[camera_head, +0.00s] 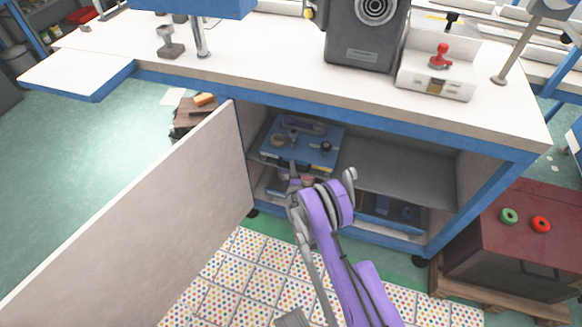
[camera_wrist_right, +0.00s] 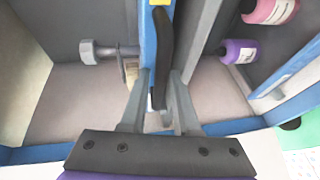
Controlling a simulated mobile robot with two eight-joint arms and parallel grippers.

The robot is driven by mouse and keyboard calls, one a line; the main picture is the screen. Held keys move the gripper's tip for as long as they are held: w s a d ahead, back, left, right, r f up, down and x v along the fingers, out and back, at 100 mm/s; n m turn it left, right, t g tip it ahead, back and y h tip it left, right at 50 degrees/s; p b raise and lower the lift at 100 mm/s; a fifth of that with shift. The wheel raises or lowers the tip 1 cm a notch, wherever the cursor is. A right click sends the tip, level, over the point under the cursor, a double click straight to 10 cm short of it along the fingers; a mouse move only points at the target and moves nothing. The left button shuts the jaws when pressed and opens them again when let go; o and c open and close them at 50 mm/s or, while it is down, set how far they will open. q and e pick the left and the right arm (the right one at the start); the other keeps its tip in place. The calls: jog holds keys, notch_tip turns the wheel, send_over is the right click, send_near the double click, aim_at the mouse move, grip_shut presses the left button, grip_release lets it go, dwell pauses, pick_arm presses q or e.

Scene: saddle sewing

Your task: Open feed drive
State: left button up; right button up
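A blue drawer (camera_head: 330,147) sits in the open cabinet under the worktable, with several small items on its top. In the right wrist view a black handle (camera_wrist_right: 163,60) stands on the narrow blue front (camera_wrist_right: 148,45). My right gripper (camera_wrist_right: 158,82) has its two grey fingers apart on either side of the handle, with a gap visible on the left side. In the head view my purple right arm reaches into the cabinet, and its gripper (camera_head: 294,181) is small and partly hidden. No part is labelled as a feed drive. My left gripper is not clearly seen.
The cabinet door (camera_head: 150,210) stands wide open to the left. A lower blue drawer (camera_head: 390,210) is at the cabinet's right. Pink (camera_wrist_right: 270,10) and purple (camera_wrist_right: 240,50) spools lie beside the handle. A dark red box (camera_head: 525,245) stands at the right.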

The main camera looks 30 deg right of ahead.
grip_shut()
dwell(1.3)
